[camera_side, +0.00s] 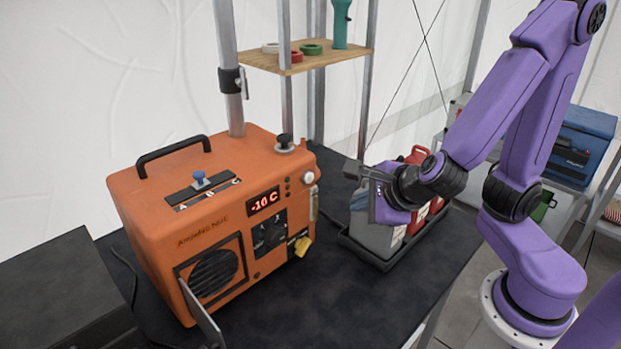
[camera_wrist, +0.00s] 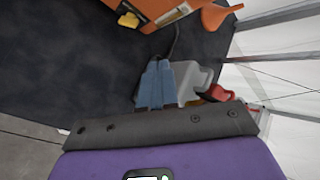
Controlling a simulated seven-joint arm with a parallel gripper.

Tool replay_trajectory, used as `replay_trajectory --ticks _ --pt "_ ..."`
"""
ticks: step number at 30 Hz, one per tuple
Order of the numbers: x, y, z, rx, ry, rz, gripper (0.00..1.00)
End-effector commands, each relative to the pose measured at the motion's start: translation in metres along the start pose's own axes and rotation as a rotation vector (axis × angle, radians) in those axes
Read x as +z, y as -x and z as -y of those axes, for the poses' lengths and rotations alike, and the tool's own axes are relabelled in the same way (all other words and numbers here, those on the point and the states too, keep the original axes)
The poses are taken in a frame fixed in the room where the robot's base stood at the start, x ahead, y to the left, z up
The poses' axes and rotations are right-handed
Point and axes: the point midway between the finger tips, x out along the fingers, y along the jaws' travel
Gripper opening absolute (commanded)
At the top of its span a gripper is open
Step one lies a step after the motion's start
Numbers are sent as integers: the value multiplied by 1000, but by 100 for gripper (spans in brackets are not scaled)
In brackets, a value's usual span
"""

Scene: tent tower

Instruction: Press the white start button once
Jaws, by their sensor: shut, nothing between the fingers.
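The white start button (camera_side: 308,178) is a small round knob at the upper right of the front panel of the orange machine (camera_side: 160,215). The machine's red display (camera_side: 264,201) reads -10 C. My gripper (camera_side: 352,168) is shut and empty, to the right of the button and apart from it, with its tips towards the machine. In the wrist view the closed grey-blue fingers (camera_wrist: 155,82) stand over the table, and part of the machine (camera_wrist: 165,6) shows at the top. I cannot make out the white button in the wrist view.
Below my gripper, a grey-white canister (camera_side: 375,232) and a red one (camera_side: 418,155) stand in a black tray (camera_side: 385,262). A yellow piece (camera_side: 303,246) hangs at the machine's lower right. A metal post and wooden shelf (camera_side: 310,62) stand behind. The dark tabletop (camera_side: 330,310) is clear in front.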

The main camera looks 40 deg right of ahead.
Motion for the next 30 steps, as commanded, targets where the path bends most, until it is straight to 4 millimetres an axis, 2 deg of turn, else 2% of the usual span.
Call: replay_trajectory --ticks 14,30 --pt "4 -5 4 -1 0 -1 0" --pt "36 -49 36 0 0 0 0"
